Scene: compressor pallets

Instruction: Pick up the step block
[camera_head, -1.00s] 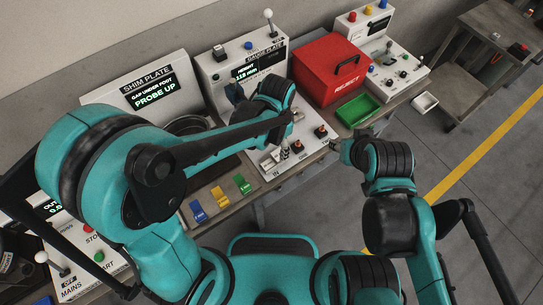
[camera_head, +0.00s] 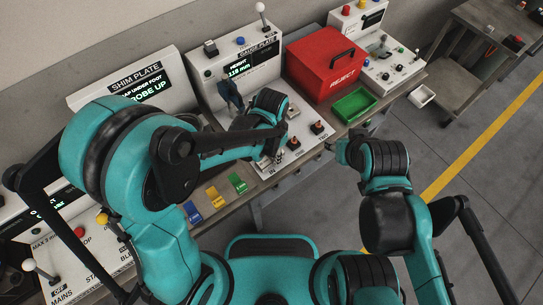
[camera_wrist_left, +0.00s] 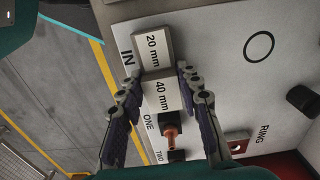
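The step block is a pale metal block marked 20 mm (camera_wrist_left: 154,48) and 40 mm (camera_wrist_left: 161,95) on its steps. It stands on the white panel by the word IN in the left wrist view. My left gripper (camera_wrist_left: 160,76) has one finger on each side of the 40 mm step. The fingers are apart and very near its sides; I cannot tell whether they touch it. In the head view my left arm covers most of this spot. My right gripper (camera_head: 342,150) is off the table's front edge, and its fingers are too small to read.
A red-topped lever (camera_wrist_left: 170,132) stands close to the block, between the fingers. The gauge plate station (camera_head: 237,65) rises behind. A red reject box (camera_head: 325,65) and a green tray (camera_head: 354,104) are to the right. Blue, yellow and green cards (camera_head: 216,196) lie along the front edge.

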